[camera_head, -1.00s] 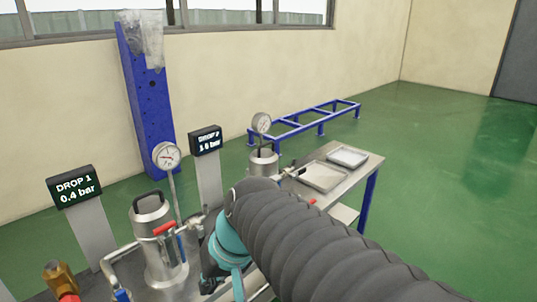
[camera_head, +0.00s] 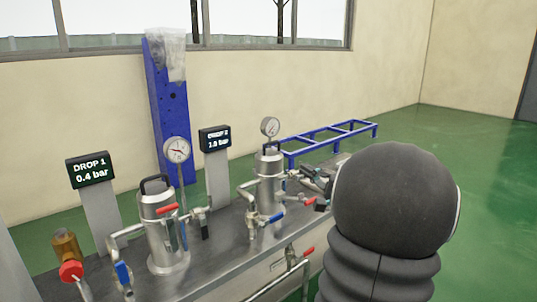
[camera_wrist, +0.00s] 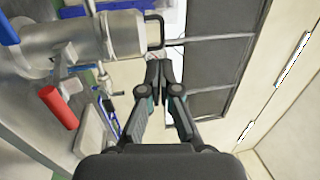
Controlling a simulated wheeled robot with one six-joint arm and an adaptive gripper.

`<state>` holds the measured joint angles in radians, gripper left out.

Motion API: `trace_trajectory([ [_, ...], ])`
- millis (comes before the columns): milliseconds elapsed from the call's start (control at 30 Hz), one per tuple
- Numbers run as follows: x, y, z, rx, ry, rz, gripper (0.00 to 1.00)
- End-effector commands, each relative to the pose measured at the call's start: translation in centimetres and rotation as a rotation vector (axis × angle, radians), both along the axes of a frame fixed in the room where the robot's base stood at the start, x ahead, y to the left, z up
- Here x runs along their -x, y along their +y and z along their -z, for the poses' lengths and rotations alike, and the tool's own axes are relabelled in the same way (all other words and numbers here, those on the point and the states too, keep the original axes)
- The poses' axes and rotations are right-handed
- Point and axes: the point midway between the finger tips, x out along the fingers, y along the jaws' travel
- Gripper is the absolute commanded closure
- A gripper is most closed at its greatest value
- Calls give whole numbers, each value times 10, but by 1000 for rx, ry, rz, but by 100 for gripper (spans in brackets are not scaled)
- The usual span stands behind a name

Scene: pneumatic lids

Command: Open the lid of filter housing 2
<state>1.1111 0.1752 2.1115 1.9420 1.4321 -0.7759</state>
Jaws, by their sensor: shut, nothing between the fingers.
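Filter housing 2 (camera_head: 268,190) is the steel cylinder in the middle of the head view, in front of the DROP 2 display (camera_head: 214,139). In the wrist view the housing (camera_wrist: 75,42) lies sideways at upper left. Its lid (camera_wrist: 125,34) has a black loop handle (camera_wrist: 155,30) and looks closed. My gripper (camera_wrist: 158,66) is shut and empty, with its fingertips just below the handle in the wrist view and apart from it, as far as I can tell. In the head view my gripper (camera_head: 310,175) is small, right of the housing and partly hidden by my arm.
Filter housing 1 (camera_head: 158,225) stands to the left, by the DROP 1 display (camera_head: 90,170) reading 0.4 bar. A pressure gauge (camera_head: 270,127) rises behind housing 2. Red-handled (camera_head: 308,251) and blue-handled (camera_head: 276,217) valves stick out at the front. A blue frame (camera_head: 330,140) lies behind.

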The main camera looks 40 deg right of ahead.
Motion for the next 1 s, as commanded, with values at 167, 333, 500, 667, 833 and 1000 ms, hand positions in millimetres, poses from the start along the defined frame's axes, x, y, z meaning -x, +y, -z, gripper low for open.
trace_trajectory([
  [167,0,-14,-2,-3,-18,33,100],
  [333,-22,-13,-8,-2,-17,35,100],
  [500,-54,-10,-14,-3,-16,33,100],
  [667,-84,-7,-19,-3,-15,31,100],
  [833,-110,-5,-24,-3,-15,32,100],
  [1000,-125,-4,-27,-4,-15,33,100],
])
